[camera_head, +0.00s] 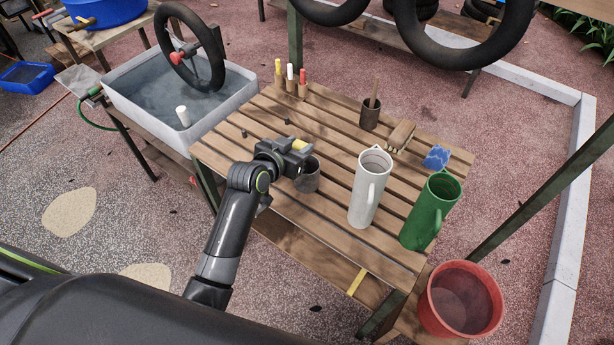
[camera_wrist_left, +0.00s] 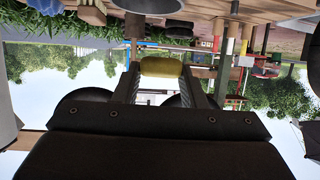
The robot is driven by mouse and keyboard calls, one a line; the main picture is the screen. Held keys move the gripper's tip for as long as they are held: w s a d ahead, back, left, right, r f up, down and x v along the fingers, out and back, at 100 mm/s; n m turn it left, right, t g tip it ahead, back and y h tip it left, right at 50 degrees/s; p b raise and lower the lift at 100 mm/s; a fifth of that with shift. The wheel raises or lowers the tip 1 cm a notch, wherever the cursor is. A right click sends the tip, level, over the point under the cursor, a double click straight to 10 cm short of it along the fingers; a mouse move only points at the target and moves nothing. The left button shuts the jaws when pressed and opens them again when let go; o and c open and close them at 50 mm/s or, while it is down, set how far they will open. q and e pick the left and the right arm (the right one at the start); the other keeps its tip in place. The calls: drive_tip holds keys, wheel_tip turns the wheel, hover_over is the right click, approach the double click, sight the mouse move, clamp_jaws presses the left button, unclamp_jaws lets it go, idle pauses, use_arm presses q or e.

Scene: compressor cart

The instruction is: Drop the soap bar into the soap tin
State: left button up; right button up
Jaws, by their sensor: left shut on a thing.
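My left gripper (camera_head: 298,150) is over the slatted wooden table and shut on a yellow soap bar (camera_head: 301,145). In the left wrist view, the soap bar (camera_wrist_left: 161,67) lies crosswise between the two fingers. A small grey round tin (camera_head: 309,180), which looks like the soap tin, stands on the table just below the gripper in the head view. The gripper hides part of its rim, and its inside is mostly hidden. The soap is held above or near the tin's far edge; I cannot tell the exact gap. My right gripper is not in view.
A white jug (camera_head: 367,195) and a green jug (camera_head: 428,215) stand right of the tin. A water basin (camera_head: 240,98) with a wheel is left; a red bucket (camera_head: 432,315) is right.

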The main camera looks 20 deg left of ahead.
use_arm(q)
drive_tip(key=o, duration=1)
drive_tip(key=shift+s, duration=0.1)
drive_tip(key=b+v, duration=0.1)
drive_tip(key=v, duration=1.6)
drive_tip(key=shift+s+a, duration=0.1)
drive_tip(key=shift+a, duration=0.05)
